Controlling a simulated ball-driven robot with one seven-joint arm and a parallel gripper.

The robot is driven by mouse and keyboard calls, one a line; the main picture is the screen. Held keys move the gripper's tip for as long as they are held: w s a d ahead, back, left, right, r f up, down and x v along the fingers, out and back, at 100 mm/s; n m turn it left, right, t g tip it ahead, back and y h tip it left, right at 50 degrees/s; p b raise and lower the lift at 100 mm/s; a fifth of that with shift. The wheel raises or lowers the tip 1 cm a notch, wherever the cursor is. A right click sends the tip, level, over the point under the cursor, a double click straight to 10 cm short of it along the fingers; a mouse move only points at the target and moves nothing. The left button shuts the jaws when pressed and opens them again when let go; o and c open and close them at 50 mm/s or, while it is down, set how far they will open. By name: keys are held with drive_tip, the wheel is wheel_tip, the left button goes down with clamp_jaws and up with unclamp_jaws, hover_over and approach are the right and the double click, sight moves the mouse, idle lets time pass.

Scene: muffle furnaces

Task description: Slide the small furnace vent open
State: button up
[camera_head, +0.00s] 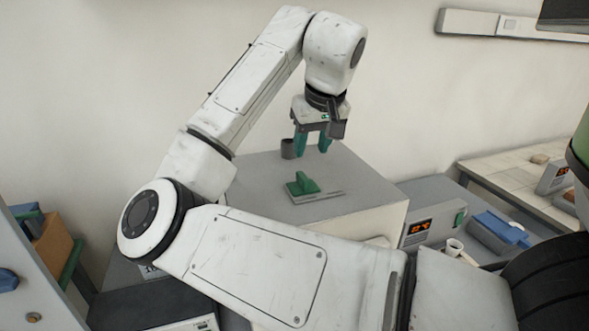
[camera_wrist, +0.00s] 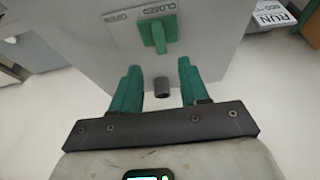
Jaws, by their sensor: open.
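The small furnace (camera_head: 370,190) is a pale box with a grey top. On its top lies a flat vent plate (camera_head: 318,197) with an upright green vent handle (camera_head: 302,184). In the wrist view the green handle (camera_wrist: 158,36) stands beside the word CLOSED, with OPEN to its left. My gripper (camera_head: 312,150) has green fingers, is open and empty, and hangs above the furnace top, above the handle and apart from it. In the wrist view my gripper (camera_wrist: 158,66) has its fingers spread, with the handle beyond the tips.
A short dark pipe (camera_head: 288,148) rises from the furnace top near my gripper; it also shows between the fingers in the wrist view (camera_wrist: 161,87).

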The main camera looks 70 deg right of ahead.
sight(304, 177)
drive_tip(key=x, duration=1)
drive_tip(key=shift+w+d+f, duration=0.1)
drive_tip(key=shift+f, duration=0.1)
clamp_jaws()
idle(0.4)
